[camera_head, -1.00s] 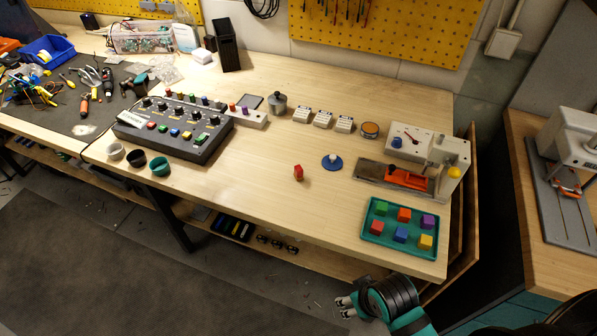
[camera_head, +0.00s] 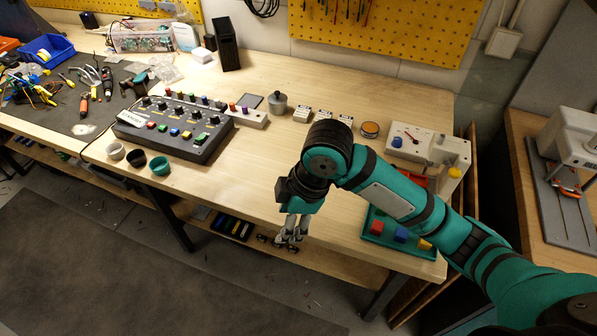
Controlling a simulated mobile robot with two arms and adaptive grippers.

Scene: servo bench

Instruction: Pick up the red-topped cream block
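My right gripper (camera_head: 290,236) hangs fingers-down in front of the bench's front edge, open and with nothing seen between its fingers. My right arm comes in from the right and crosses the bench. The small upright red piece that stood mid-bench in the earlier frame is hidden behind this arm; whether it has a cream body is too small to tell. A long cream block (camera_head: 255,119) with small red and purple pieces on top lies right of the black control box. My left gripper is not in view.
The black control box (camera_head: 172,133) and several cups (camera_head: 160,166) stand on the left of the bench (camera_head: 237,190). A teal tray (camera_head: 374,245) of coloured cubes is partly behind my arm. White blocks (camera_head: 302,114) and a gauge box (camera_head: 408,142) stand farther back.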

